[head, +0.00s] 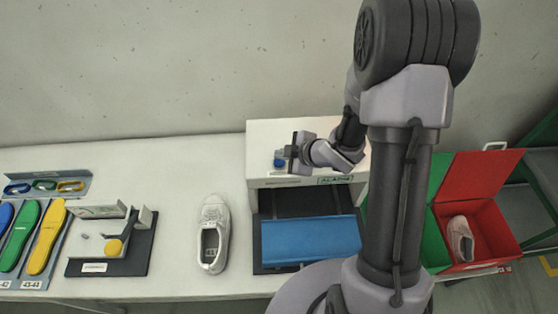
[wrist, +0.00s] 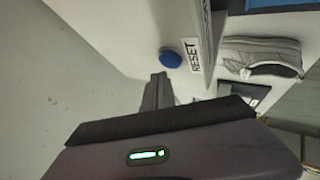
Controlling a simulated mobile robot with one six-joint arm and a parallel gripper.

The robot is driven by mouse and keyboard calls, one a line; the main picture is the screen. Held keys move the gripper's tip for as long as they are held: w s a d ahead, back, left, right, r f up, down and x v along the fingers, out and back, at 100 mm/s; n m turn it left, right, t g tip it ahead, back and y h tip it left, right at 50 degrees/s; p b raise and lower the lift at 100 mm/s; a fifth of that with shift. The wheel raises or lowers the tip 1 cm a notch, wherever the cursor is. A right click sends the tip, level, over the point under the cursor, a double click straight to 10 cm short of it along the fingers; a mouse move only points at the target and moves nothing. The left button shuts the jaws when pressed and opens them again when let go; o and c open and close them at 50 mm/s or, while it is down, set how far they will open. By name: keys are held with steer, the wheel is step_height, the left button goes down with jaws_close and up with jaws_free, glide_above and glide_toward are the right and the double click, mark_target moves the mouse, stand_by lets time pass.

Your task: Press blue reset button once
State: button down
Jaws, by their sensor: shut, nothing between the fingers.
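The blue reset button (wrist: 170,58) shows in the wrist view on a pale surface, beside a white label reading RESET (wrist: 194,56). In the head view the blue button (head: 279,162) is on top of the white box (head: 262,140), close to the left of my gripper (head: 290,160). My gripper is shut and empty. In the wrist view its fingers (wrist: 158,88) end below the button in the picture. They look apart from the button, but the exact gap cannot be told.
A blue panel (head: 310,238) lies in the white box's opening. A pale shoe (head: 213,245) lies on the table to the left, beside a dark fixture (head: 132,255) and coloured insoles (head: 46,238). A red bin (head: 487,200) holding a shoe stands at the right.

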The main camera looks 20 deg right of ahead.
mark_target(282, 163)
steer(key=shift+f+b, duration=0.4)
steer(key=shift+f+b, duration=0.5)
steer(key=shift+b, duration=0.05)
stand_by(0.5)
steer(key=shift+r+p, duration=0.8)
steer(key=shift+r, duration=0.1)
step_height(282, 163, up, 5)
steer(key=p, duration=0.4)
steer(key=shift+r, duration=0.1)
stand_by(0.6)
